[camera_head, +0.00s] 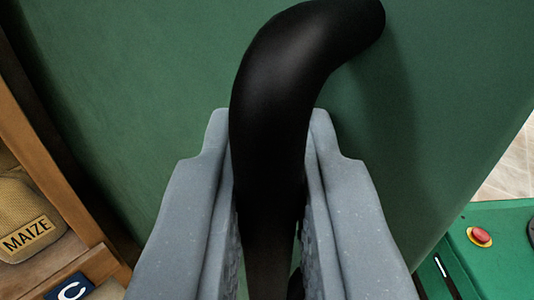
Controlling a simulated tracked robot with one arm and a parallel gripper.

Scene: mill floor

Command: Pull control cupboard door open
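The green cupboard door (150,90) fills most of the view as a flat panel, seen tilted. A thick, curved black handle (300,45) stands out from it and bends to meet the panel at the top right. My grey gripper (269,125) has one finger on each side of the handle's straight part. Both fingertips appear to press against it, so the gripper looks shut on the handle. The handle's lower end is hidden between the fingers and at the bottom edge. I cannot tell whether the door is ajar.
A wooden shelf (50,165) at the left holds a tan sack marked MAIZE (28,222) and a dark blue label with a C (70,290). At the lower right is a green surface with a red button (480,236). Pale tiled floor (512,172) shows beyond the panel's right edge.

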